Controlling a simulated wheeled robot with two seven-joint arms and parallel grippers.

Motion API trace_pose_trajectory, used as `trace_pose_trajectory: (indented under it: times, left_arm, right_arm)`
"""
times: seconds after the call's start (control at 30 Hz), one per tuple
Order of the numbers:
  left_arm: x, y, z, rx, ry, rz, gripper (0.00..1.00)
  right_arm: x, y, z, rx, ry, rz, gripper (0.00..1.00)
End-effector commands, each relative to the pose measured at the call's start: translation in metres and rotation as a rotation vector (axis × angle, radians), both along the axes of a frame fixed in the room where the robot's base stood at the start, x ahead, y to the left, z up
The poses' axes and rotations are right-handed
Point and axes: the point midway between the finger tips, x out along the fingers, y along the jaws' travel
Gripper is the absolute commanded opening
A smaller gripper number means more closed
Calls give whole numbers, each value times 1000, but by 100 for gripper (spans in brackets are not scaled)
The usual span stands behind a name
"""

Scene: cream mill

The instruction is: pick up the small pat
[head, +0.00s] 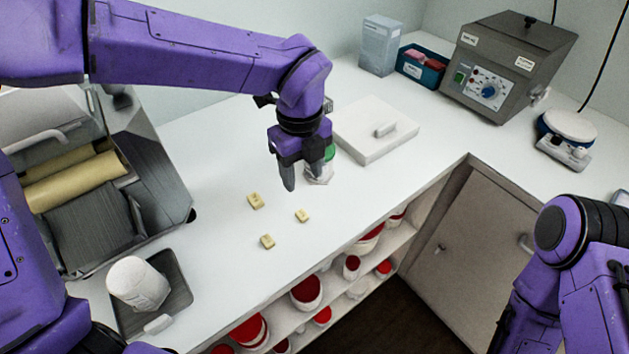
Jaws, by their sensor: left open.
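Three pale yellow pats lie on the white counter in the head view. One pat (255,201) is at the back left, one (267,241) is at the front, and the pat on the right (302,215) looks slightly the smallest. My left gripper (307,184) is open and empty, pointing down above the counter, behind the right pat and apart from it. My right arm shows at the right edge; its gripper is out of view.
A white jar with a green top (320,172) stands partly hidden behind my left gripper. A white slab (365,138) lies behind it. A roller machine (80,190) and a dark tray (180,290) with a white container (138,283) are at left. Counter around the pats is clear.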

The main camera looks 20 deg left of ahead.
Motion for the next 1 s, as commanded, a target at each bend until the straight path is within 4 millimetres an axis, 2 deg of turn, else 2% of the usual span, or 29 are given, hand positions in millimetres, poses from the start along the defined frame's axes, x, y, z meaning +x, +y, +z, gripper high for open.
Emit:
trace_pose_trajectory:
  times: [0.07,0.27,0.43,0.53,0.63,0.73,0.9,0.93,1.0]
  left_arm:
    - [-6,0,-4,1,-3,-1,53]
    - [-15,-1,-37,1,-13,-5,53]
    - [-5,1,-59,3,-1,-4,53]
    - [1,3,-79,4,5,-3,53]
    - [3,4,-99,3,7,-3,53]
    - [4,4,-107,2,5,0,53]
    - [4,4,-108,0,5,0,53]
    - [4,4,-108,0,5,0,50]
    - [4,4,-108,0,5,0,27]
  right_arm:
    - [-1,0,1,0,1,0,43]
    - [-1,0,7,0,2,0,43]
    - [-1,0,14,0,4,0,43]
    - [-1,0,24,0,2,0,43]
    - [0,0,25,0,1,0,43]
    - [0,0,25,0,0,0,43]
    - [0,0,24,0,2,0,43]
    - [0,0,24,0,2,0,43]
    - [0,0,24,0,2,0,43]
